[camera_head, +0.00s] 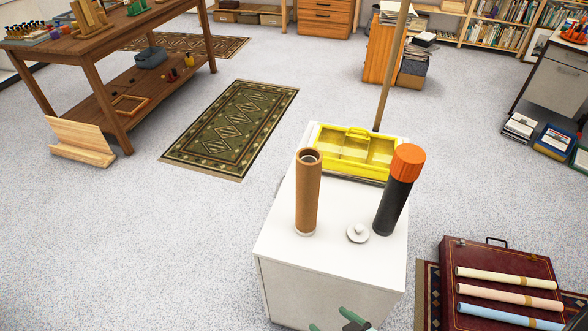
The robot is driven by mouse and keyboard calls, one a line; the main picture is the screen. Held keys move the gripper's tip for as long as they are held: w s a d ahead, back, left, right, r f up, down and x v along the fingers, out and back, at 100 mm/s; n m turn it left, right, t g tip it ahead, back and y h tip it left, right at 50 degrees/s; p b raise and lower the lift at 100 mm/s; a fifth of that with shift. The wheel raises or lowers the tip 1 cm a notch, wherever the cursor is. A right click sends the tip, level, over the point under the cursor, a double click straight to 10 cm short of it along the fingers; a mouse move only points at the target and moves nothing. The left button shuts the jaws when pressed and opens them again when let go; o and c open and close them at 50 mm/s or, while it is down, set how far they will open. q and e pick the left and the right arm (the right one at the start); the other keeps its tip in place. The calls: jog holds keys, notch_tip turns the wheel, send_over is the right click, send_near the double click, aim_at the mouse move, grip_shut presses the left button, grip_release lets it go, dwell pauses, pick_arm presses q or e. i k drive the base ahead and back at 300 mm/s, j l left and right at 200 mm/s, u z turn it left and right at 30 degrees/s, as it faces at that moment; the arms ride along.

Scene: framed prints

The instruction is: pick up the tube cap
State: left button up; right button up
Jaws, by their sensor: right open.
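A small white round cap with a knob (358,233) lies on top of the white cabinet (275,235), near its front. It sits between an upright brown cardboard tube (307,195) with an open top, on its left, and an upright black tube (391,207) with an orange cap (407,162) on it, on its right. My right gripper (334,320) shows only as green fingertips at the bottom edge. Its fingers are apart, and it is short of the white cap, not touching it. My left gripper is not in view.
A yellow see-through case (355,151) lies at the back of the cabinet top, behind the tubes. A wooden pole (393,65) rises behind it. A dark red portfolio case (490,262) with several rolled papers is at the lower right. The floor left of the cabinet is clear.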

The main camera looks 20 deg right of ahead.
aim_at(358, 233)
jog(key=z, duration=1.15)
jog(key=i+l, duration=0.05)
